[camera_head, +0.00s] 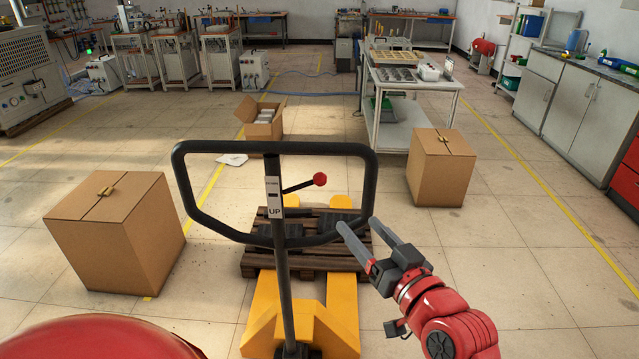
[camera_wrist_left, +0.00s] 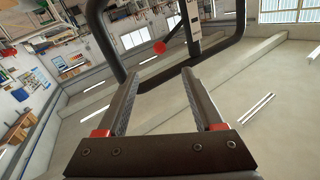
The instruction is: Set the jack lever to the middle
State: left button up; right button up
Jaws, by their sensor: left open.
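The jack lever (camera_head: 299,187) is a short black rod ending in a red ball knob (camera_head: 320,179). It sticks out to the right and slightly up from the upright post of the black handle loop (camera_head: 183,190). A white label (camera_head: 274,200) on the post reads UP at its lower end. My left gripper (camera_head: 358,226) is open and empty at the loop's lower right corner, below and right of the knob. In the left wrist view, the knob (camera_wrist_left: 159,47) shows beyond the open fingers (camera_wrist_left: 160,74), apart from them.
The yellow pallet jack (camera_head: 342,305) stands under a wooden pallet (camera_head: 257,256). Closed cardboard boxes stand left (camera_head: 117,240) and right (camera_head: 440,170), with an open box (camera_head: 262,122) behind. A white table (camera_head: 410,85) is farther back. Floor right of my gripper is clear.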

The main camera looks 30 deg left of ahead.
aim_at(324, 184)
pick_arm(q)
jog(key=p+x, duration=0.3)
jog(key=x, duration=1.4)
jog(key=shift+w+p, duration=0.1)
jog(key=shift+p, duration=0.25)
jog(key=c, duration=1.1)
